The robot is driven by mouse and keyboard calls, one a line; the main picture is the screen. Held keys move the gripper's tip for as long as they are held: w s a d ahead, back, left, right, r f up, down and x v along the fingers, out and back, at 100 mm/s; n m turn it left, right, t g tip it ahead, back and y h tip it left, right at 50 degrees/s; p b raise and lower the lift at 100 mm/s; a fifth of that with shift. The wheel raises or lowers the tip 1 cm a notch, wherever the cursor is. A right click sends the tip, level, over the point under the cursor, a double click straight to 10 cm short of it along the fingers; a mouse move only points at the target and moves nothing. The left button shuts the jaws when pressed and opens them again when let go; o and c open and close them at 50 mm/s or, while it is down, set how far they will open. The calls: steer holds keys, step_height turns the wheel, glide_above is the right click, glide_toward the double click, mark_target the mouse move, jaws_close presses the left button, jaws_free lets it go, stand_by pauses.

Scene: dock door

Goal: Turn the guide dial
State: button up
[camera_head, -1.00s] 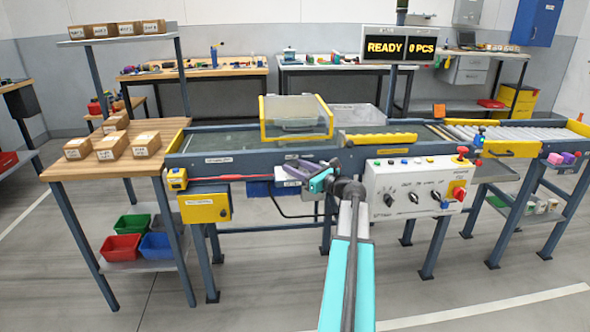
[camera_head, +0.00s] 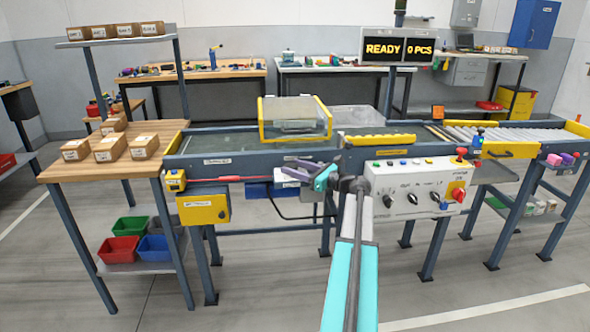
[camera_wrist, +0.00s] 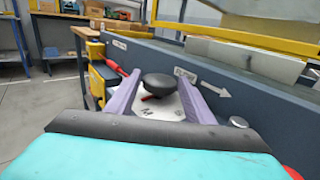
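The guide dial (camera_wrist: 161,82) shows in the wrist view as a round black knob above a white plate (camera_wrist: 150,106) with dark letters, on the side of the blue conveyor frame. My gripper (camera_wrist: 162,76) is open, with one purple finger on each side of the knob. A narrow gap seems to show beside the knob; I cannot tell whether either finger touches it. In the head view my gripper (camera_head: 292,167) is at the conveyor's front side, left of the white control panel (camera_head: 416,188), and the dial is hidden there.
A label with an arrow (camera_wrist: 208,84) is on the frame right of the knob. A red bar (camera_head: 235,178) and a yellow box (camera_head: 204,209) are to the left. A yellow-framed clear cover (camera_head: 295,118) stands above the conveyor. The sign (camera_head: 388,47) reads READY, 0 PCS.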

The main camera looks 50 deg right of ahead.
steer(key=shift+o, duration=1.1)
steer(key=s+d+p, duration=0.1)
steer(key=s+d, duration=0.1)
steer(key=s, duration=1.1)
steer(key=shift+s, duration=0.3)
steer(key=shift+d, duration=0.1)
